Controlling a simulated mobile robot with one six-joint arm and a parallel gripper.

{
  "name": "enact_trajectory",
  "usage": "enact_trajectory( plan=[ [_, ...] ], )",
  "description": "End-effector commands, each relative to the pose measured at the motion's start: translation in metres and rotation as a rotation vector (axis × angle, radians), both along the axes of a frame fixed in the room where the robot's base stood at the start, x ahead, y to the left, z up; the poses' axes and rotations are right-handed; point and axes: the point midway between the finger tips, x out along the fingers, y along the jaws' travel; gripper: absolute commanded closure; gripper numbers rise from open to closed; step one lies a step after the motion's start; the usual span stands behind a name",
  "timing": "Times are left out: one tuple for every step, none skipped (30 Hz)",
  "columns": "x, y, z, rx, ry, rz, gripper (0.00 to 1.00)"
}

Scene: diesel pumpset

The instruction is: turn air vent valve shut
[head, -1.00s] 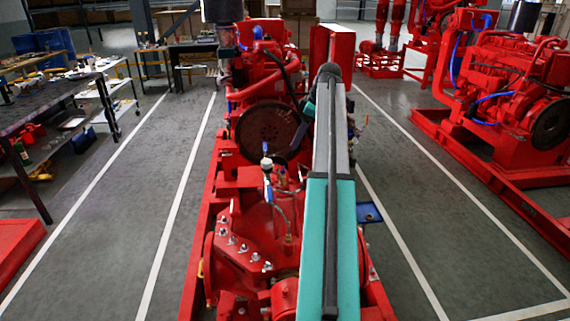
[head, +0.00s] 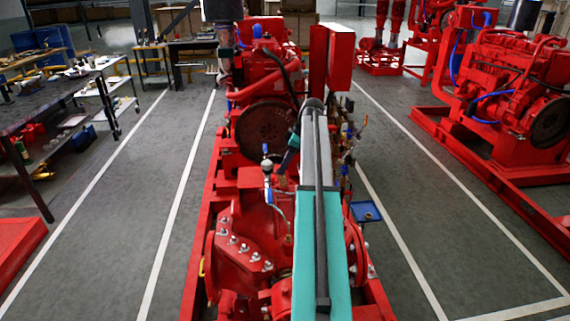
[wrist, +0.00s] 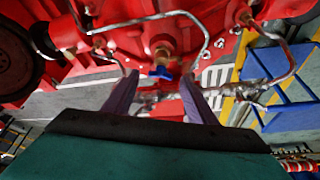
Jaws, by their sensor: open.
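In the wrist view, a small valve with a blue handle (wrist: 161,72) and a brass body (wrist: 163,52) sits on the red pump. My gripper (wrist: 158,98) is open, with one finger on each side of the blue handle in the picture. Nothing is visibly held, and I cannot tell whether either finger touches the handle. In the head view, a blue-handled fitting (head: 266,165) stands upright on the pump, just left of my arm. I cannot tell whether it is the same valve. My fingertips are not clear in the head view.
The red pump casing (head: 236,235) and engine flywheel (head: 266,130) surround the arm's work area. Thin metal pipes (wrist: 128,23) run near the fingers in the wrist view. A small blue plate (head: 365,211) sticks out at right.

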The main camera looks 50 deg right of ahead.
Motion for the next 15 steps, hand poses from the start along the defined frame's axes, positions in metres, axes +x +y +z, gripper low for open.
enact_trajectory(
  plan=[
    [0.0007,0.0009,-0.0023,0.001,0.000,0.000,0.48],
    [0.0011,0.0011,-0.0034,0.001,0.000,0.000,0.48],
    [0.0015,0.0013,-0.0046,0.001,0.000,0.000,0.48],
    [0.0017,0.0013,-0.0053,0.001,0.000,0.000,0.48],
    [0.0019,0.0014,-0.0059,0.001,0.000,0.000,0.48],
    [0.0020,0.0015,-0.0062,0.000,0.000,0.000,0.48],
    [0.0020,0.0014,-0.0065,0.000,0.000,0.000,0.48],
    [0.0021,0.0014,-0.0064,0.000,0.000,0.000,0.48],
    [0.0021,0.0014,-0.0064,0.000,0.000,0.000,0.48],
    [0.0021,0.0014,-0.0064,0.000,0.000,0.000,0.48],
    [0.0021,0.0014,-0.0064,0.000,0.000,0.000,0.48],
    [0.0021,0.0013,-0.0063,0.000,0.000,0.000,0.48],
    [0.0021,0.0014,-0.0063,0.000,0.000,0.000,0.48],
    [0.0021,0.0014,-0.0063,0.000,0.000,0.000,0.53],
    [0.0021,0.0013,-0.0062,0.000,0.000,0.000,0.60]
  ],
)
